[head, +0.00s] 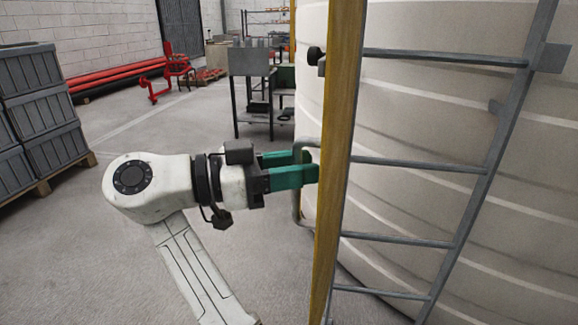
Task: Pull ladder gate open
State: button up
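The ladder gate (341,130) is a tall yellow panel, seen almost edge-on, in front of the grey metal ladder (420,165). A grey loop handle (297,212) sticks out from its left side at mid-height. A black knob (315,56) sits higher on the same side. My gripper (305,166), with green fingers, reaches in from the left at the handle. One finger is on the near side of the handle's bar and the other on the far side. The near finger hides the middle of the bar, so I cannot tell whether they press on it.
A large cream ribbed tank (440,130) stands directly behind the ladder. Grey crates (40,100) are stacked on a pallet at the left. A dark metal stand (250,85) and red pipes (115,75) are farther back. The concrete floor between is open.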

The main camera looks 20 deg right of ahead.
jog(key=w+a+b, duration=0.1)
jog(key=a, duration=0.9)
jog(key=shift+a, duration=0.35)
jog(key=shift+w, duration=0.1)
